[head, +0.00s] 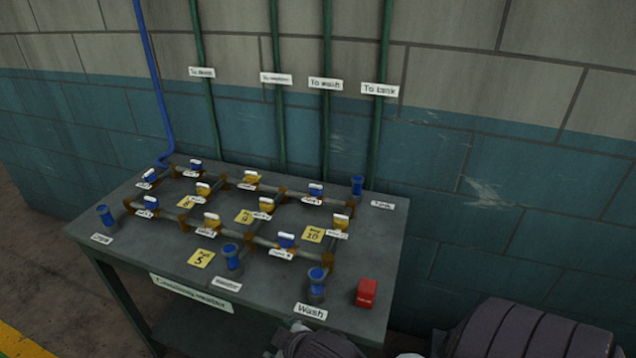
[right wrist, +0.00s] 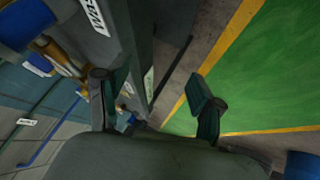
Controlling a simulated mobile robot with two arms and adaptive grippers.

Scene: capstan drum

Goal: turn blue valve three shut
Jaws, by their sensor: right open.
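A pipe grid on the grey table carries several blue and yellow valves with white handles. Blue valves show at the back left (head: 196,166), far left (head: 148,177), left (head: 149,204), right of centre (head: 316,190) and front (head: 286,241). Their small tags are too blurred to read, so I cannot tell which is valve three. My right gripper (right wrist: 153,95) is open with nothing between its fingers in the right wrist view; the table edge and pipework lie to its left. My left gripper is not in view.
The table (head: 140,255) stands against a blue and grey block wall. Blue upright pipe ends (head: 232,258), yellow number cards (head: 201,258) and a red block (head: 366,293) are on it. Green pipes (head: 380,110) rise behind. Green floor (right wrist: 245,80) is clear beside the table.

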